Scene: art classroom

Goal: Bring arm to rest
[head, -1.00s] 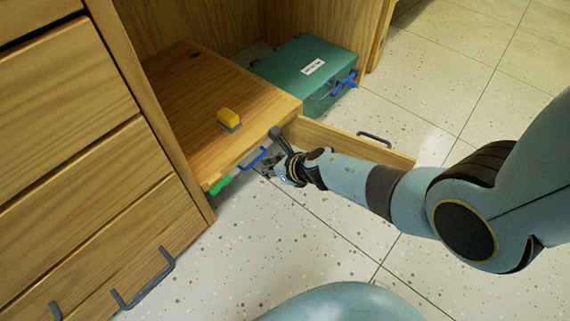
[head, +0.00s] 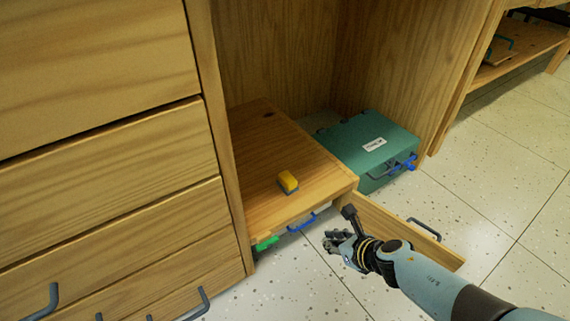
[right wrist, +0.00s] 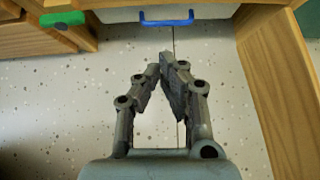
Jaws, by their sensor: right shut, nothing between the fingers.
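My right arm (head: 430,280) comes in from the lower right in the head view. My right gripper (head: 333,241) is in front of the low wooden box, apart from the blue handle (head: 301,222). In the right wrist view the fingers of the right gripper (right wrist: 161,68) converge at their tips with nothing between them, above the speckled floor. The blue handle (right wrist: 165,19) shows beyond the tips. My left gripper is not in view.
A wooden box (head: 262,150) with a yellow sponge-like block (head: 288,181) on top stands in the desk opening. An open wooden door or panel (head: 400,231) is beside my right arm. A teal case (head: 350,143) stands behind. A green object (head: 266,243) is at the left. Floor (head: 500,215) is clear at right.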

